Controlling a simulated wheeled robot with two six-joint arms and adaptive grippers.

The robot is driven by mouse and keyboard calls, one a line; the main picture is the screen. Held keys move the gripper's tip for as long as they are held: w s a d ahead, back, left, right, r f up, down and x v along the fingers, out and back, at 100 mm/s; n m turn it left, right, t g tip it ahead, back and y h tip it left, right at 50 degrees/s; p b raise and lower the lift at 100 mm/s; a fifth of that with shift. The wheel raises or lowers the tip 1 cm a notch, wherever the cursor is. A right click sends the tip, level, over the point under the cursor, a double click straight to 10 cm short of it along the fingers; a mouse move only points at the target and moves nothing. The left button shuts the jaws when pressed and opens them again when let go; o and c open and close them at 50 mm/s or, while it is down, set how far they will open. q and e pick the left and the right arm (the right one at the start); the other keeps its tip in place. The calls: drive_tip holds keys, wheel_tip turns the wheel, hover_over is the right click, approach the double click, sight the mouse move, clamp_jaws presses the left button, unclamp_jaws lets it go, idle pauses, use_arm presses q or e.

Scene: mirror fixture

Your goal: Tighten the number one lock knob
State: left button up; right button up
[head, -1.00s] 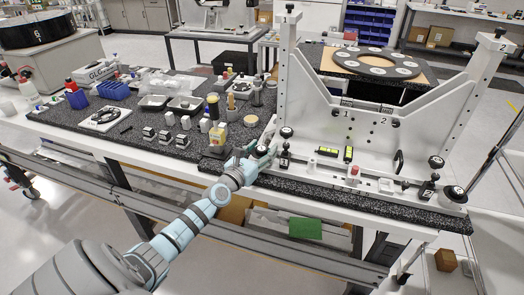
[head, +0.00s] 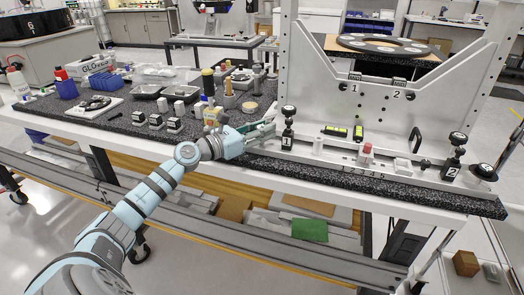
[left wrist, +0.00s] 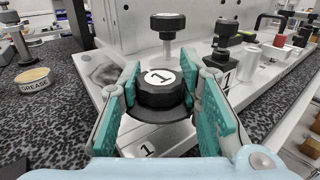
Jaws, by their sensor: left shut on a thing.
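The number one lock knob (left wrist: 162,90) is a dark round knob with a white cap marked 1, seen in the left wrist view. It sits on the corner of the grey fixture base, by a plate label that also reads 1. My left gripper (left wrist: 165,95) has its teal fingers on both sides of the knob and is shut on it. In the head view my left gripper (head: 268,132) is at the fixture's left front corner, where it hides most of the knob. My right gripper is not in view.
The mirror fixture (head: 340,107) stands upright on the bench. A clamp (head: 288,128) with a black knob rises close to the gripper. Small bottles (head: 208,82) and a grease tin (left wrist: 34,78) stand to the left. Another lock knob (head: 483,172) is at the far right.

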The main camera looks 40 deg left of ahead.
use_arm(q)
drive_tip(key=shift+f+h, duration=0.1)
drive_tip(key=shift+h, duration=0.3)
drive_tip(key=o, duration=1.2)
drive_tip(key=shift+c, duration=0.2)
wheel_tip(320, 180, up, 10)
